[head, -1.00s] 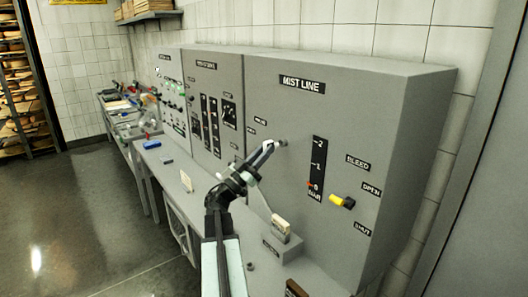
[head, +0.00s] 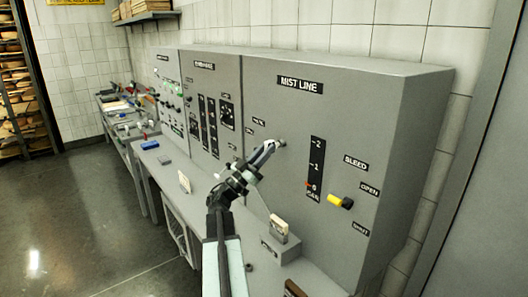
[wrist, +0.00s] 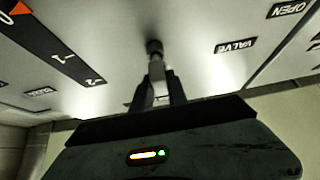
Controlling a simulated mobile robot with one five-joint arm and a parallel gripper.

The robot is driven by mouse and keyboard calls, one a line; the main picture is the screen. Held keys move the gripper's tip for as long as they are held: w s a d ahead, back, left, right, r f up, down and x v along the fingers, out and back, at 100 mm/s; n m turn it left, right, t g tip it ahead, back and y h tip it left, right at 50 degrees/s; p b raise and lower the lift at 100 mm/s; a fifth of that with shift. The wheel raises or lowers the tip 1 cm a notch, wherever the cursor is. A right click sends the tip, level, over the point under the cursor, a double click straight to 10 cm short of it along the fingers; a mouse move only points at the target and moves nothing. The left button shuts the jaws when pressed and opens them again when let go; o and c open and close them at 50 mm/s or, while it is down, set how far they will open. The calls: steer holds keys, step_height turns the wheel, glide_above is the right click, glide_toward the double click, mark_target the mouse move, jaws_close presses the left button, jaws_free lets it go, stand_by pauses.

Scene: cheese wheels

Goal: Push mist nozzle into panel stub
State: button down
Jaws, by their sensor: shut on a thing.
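The grey panel labelled MIST LINE (head: 260,105) stands in front of my arm. A short dark stub (head: 283,143) sticks out of its face, and it also shows in the wrist view (wrist: 154,46). My gripper (head: 268,148) points up and right at the stub. In the wrist view my gripper (wrist: 157,86) is shut on a small pale piece, seemingly the mist nozzle (wrist: 157,67), mostly hidden by the fingers. The nozzle's tip lines up with the stub and appears to meet it. I cannot tell how far they are engaged.
A yellow valve handle (head: 340,202) sticks out right of the pressure gauge strip (head: 315,168). A blue item (head: 150,144) lies further left. The floor at left is clear.

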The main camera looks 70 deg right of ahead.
steer(key=shift+s+d, duration=0.45)
steer(key=shift+d, duration=0.3)
steer(key=c, duration=1.2)
jaws_free()
steer(key=b+v, duration=0.4)
steer(key=v, duration=0.3)
steer(key=shift+a+f, duration=0.25)
steer(key=shift+w, duration=0.1)
